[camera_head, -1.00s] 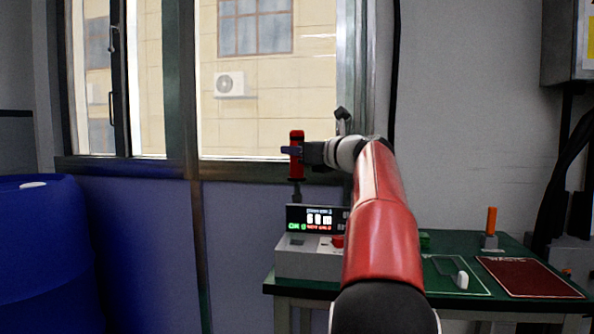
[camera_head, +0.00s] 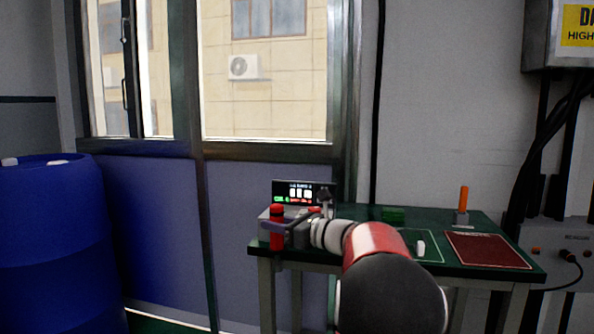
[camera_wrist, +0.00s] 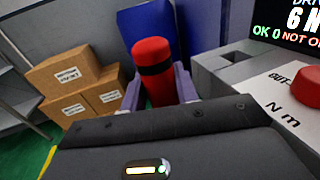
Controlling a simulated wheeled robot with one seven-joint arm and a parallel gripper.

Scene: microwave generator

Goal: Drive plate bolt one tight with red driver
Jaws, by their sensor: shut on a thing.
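The red driver (camera_head: 277,212), with a black band near its top, is upright in my gripper (camera_head: 272,228) in the head view. It is at the left front of the tester box, near the table's left edge. In the wrist view the driver's red handle (camera_wrist: 152,60) stands between the two pale purple fingers of my gripper (camera_wrist: 158,95), which are shut on it. The driver's lower end is hidden in the wrist view. I cannot make out a plate bolt in either view.
The tester (camera_head: 305,190) has a lit display and a red button (camera_wrist: 311,86). A blue barrel (camera_head: 50,240) stands left; cardboard boxes (camera_wrist: 75,80) show in the wrist view.

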